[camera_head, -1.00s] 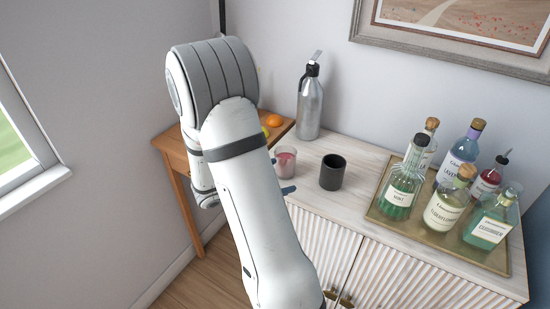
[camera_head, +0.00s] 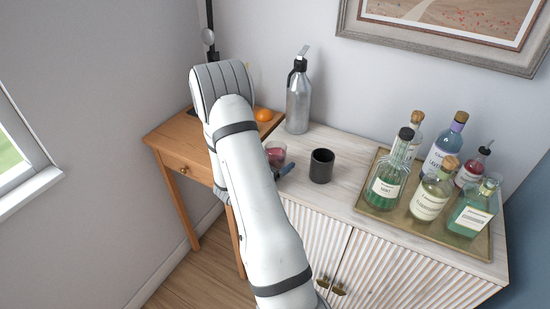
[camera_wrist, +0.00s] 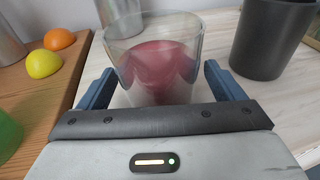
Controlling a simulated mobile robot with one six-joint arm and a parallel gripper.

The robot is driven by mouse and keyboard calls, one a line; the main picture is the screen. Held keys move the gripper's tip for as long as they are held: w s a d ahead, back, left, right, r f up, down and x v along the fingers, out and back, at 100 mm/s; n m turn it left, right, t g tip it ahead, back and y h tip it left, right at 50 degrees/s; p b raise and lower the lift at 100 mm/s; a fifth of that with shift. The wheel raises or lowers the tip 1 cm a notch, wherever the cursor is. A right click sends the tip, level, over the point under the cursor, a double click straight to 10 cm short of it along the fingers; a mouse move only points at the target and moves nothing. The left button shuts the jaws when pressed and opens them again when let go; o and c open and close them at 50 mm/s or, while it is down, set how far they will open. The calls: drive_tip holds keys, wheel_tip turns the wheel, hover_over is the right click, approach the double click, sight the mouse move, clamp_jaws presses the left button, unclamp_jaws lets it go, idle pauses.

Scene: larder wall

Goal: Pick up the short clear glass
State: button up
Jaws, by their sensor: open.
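The short clear glass (camera_wrist: 155,62) holds something pink or red, seen through its wall. It stands upright on the whitewashed cabinet top, near the cabinet's left end. In the head view the glass (camera_head: 276,152) is partly hidden behind my arm. My gripper (camera_wrist: 155,88) is open, with one blue-grey finger at each side of the lower part of the glass in the wrist view. I cannot tell whether either finger touches it. In the head view one fingertip of my gripper (camera_head: 284,171) shows just in front of the glass.
A black cup (camera_head: 321,166) stands close to the right of the glass. A metal siphon bottle (camera_head: 298,98) stands behind. A tray (camera_head: 366,205) of several bottles is at right. A wooden side table (camera_head: 160,143) at left carries an orange (camera_head: 263,115) and a lemon (camera_wrist: 44,63).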

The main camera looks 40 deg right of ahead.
drive_tip(key=c, duration=1.4)
